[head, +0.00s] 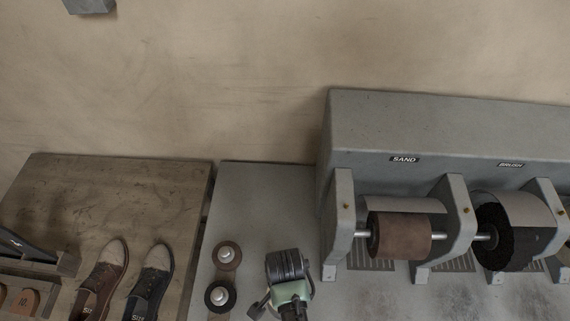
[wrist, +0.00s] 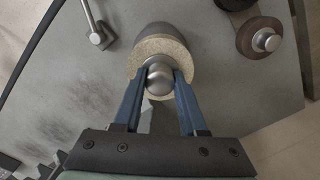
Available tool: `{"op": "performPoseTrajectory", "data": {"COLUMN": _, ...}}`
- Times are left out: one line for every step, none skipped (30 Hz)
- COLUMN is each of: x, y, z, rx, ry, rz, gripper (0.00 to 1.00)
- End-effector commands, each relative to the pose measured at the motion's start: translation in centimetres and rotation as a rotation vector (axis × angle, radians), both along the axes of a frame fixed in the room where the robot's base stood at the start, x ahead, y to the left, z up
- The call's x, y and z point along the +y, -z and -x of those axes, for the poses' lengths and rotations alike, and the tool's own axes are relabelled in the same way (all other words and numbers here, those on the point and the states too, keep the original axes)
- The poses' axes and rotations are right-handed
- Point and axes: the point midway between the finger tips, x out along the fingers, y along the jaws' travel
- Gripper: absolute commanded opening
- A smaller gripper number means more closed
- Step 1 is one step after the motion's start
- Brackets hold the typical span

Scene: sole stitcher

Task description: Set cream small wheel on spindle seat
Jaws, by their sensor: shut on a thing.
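The cream small wheel (wrist: 143,50) shows in the wrist view as a pale ring with a round silver knob (wrist: 159,78) at its middle. My gripper (wrist: 160,77) is shut on this knob, one blue finger on each side. A rounded grey body (wrist: 161,31) shows just behind the wheel and is mostly covered by it; it may be the spindle seat. I cannot tell whether the wheel touches it. In the head view my arm's end hides the wheel and the fingertips.
A brown wheel (head: 228,255) and a black wheel (head: 220,296) with silver knobs stand left of my gripper. A metal lever (wrist: 97,28) is near the held wheel. The sanding drum (head: 400,234) and brush (head: 503,233) are at right. Shoes (head: 150,285) lie on the left table.

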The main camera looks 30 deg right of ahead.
Motion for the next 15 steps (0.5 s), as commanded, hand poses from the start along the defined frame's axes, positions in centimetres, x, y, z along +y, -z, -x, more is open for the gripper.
{"op": "performPoseTrajectory", "data": {"x": -0.02, "y": 0.13, "z": -0.06, "rx": -0.001, "ry": 0.0, "rz": 0.001, "gripper": 0.0}}
{"op": "performPoseTrajectory", "data": {"x": -0.02, "y": 0.2, "z": -0.05, "rx": -0.001, "ry": 0.0, "rz": 0.001, "gripper": 0.0}}
{"op": "performPoseTrajectory", "data": {"x": -0.02, "y": 0.28, "z": -0.06, "rx": -0.001, "ry": 0.0, "rz": 0.001, "gripper": 0.0}}
{"op": "performPoseTrajectory", "data": {"x": -0.02, "y": 0.34, "z": -0.05, "rx": -0.001, "ry": 0.0, "rz": 0.001, "gripper": 0.0}}
{"op": "performPoseTrajectory", "data": {"x": -0.02, "y": 0.4, "z": -0.06, "rx": -0.001, "ry": 0.0, "rz": 0.001, "gripper": 0.0}}
{"op": "performPoseTrajectory", "data": {"x": -0.02, "y": 0.48, "z": -0.06, "rx": -0.001, "ry": 0.0, "rz": 0.001, "gripper": 0.0}}
{"op": "performPoseTrajectory", "data": {"x": -0.02, "y": 0.54, "z": -0.05, "rx": -0.001, "ry": 0.0, "rz": 0.001, "gripper": 0.0}}
{"op": "performPoseTrajectory", "data": {"x": -0.02, "y": 0.61, "z": -0.05, "rx": -0.001, "ry": 0.0, "rz": 0.001, "gripper": 0.0}}
{"op": "performPoseTrajectory", "data": {"x": -0.02, "y": 0.69, "z": -0.05, "rx": -0.001, "ry": 0.0, "rz": 0.001, "gripper": 0.0}}
{"op": "performPoseTrajectory", "data": {"x": -0.02, "y": 0.75, "z": -0.05, "rx": -0.001, "ry": 0.0, "rz": 0.001, "gripper": 0.0}}
{"op": "performPoseTrajectory", "data": {"x": -0.02, "y": 0.81, "z": -0.05, "rx": -0.001, "ry": 0.0, "rz": 0.001, "gripper": 0.0}}
{"op": "performPoseTrajectory", "data": {"x": -0.03, "y": 0.89, "z": -0.06, "rx": -0.001, "ry": 0.0, "rz": 0.001, "gripper": 0.0}}
{"op": "performPoseTrajectory", "data": {"x": -0.03, "y": 0.95, "z": -0.06, "rx": -0.001, "ry": 0.0, "rz": 0.001, "gripper": 0.0}}
{"op": "performPoseTrajectory", "data": {"x": -0.03, "y": 1.01, "z": -0.06, "rx": -0.001, "ry": 0.0, "rz": 0.001, "gripper": 0.0}}
{"op": "performPoseTrajectory", "data": {"x": -0.03, "y": 1.08, "z": -0.06, "rx": -0.001, "ry": 0.0, "rz": 0.001, "gripper": 0.0}}
